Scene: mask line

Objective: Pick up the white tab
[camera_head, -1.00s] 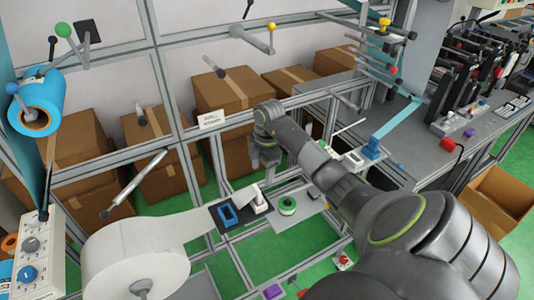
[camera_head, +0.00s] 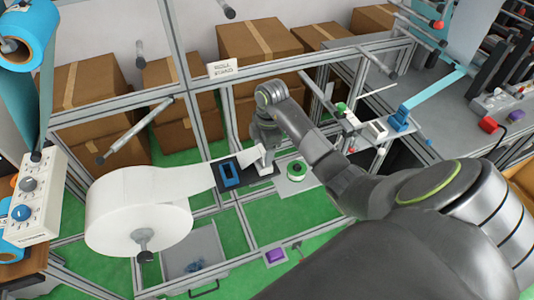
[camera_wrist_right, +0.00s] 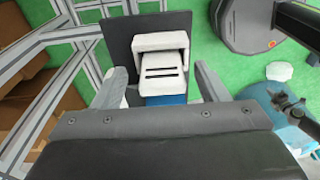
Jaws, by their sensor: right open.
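The white tab (camera_head: 266,166) is a small upright white piece on a black plate (camera_head: 250,183), at the right end of a white web. In the right wrist view the white tab (camera_wrist_right: 160,62) shows two dark slots, and the black plate (camera_wrist_right: 118,36) lies beneath it. My right gripper (camera_head: 265,146) points down just above the tab and partly hides it. In the wrist view its two grey fingers stand apart on either side of the tab's near end, and my right gripper (camera_wrist_right: 161,84) holds nothing. My left gripper is not in view.
A blue frame (camera_head: 230,174) sits on the plate left of the tab. A large white roll (camera_head: 135,212) feeds the web. A green-and-white spool (camera_head: 296,170) stands close on the right. Metal frame bars surround the spot, and a purple block (camera_head: 275,256) lies in front.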

